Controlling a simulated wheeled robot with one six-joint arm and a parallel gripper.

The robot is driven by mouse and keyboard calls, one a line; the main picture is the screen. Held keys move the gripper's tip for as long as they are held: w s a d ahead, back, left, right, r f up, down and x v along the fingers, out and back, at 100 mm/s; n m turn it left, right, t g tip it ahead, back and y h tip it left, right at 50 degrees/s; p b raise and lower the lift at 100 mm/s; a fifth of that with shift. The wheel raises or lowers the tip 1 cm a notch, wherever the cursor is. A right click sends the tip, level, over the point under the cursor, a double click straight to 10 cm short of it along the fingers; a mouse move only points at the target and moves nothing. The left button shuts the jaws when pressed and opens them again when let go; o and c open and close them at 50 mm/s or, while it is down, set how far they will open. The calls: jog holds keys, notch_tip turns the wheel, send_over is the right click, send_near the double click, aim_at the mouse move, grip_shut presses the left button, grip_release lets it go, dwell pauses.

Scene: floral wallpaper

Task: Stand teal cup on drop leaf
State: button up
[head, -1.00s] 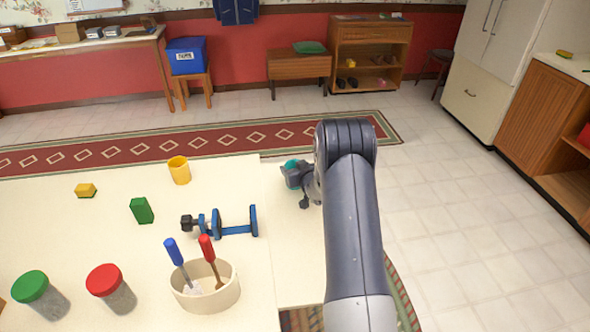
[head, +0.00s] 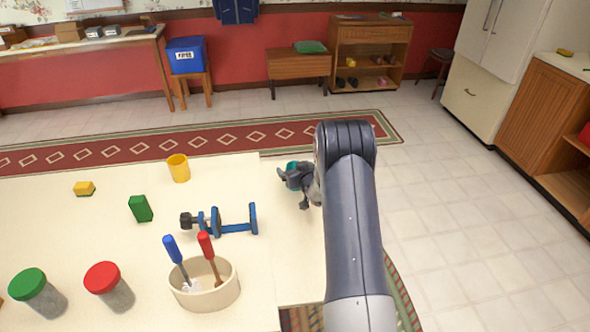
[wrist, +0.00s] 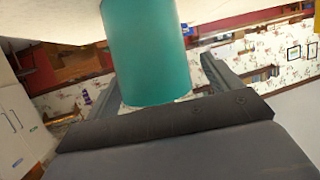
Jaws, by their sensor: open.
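The teal cup (head: 292,167) is at the far end of the drop leaf (head: 297,250), mostly hidden by my gripper (head: 293,181) in the head view. The wrist view shows the cup (wrist: 147,55) large between my two open fingers, with its far end against the pale surface, so it appears to stand on the leaf. Gaps show between the cup and the fingers in the wrist view. My arm covers part of the leaf's right side.
The main tabletop left of the leaf holds a yellow cup (head: 178,168), a green block (head: 140,208), blue clamp-like tools (head: 228,223), a cream pot with tools (head: 207,293) and two lidded jars (head: 108,287). The leaf's near part is clear.

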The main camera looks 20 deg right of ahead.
jog(key=shift+r, duration=0.1)
jog(key=shift+r+p, duration=0.55)
jog(key=shift+p, duration=0.2)
jog(key=b+v, duration=0.2)
jog(key=v, duration=0.9)
jog(key=shift+s, duration=0.45)
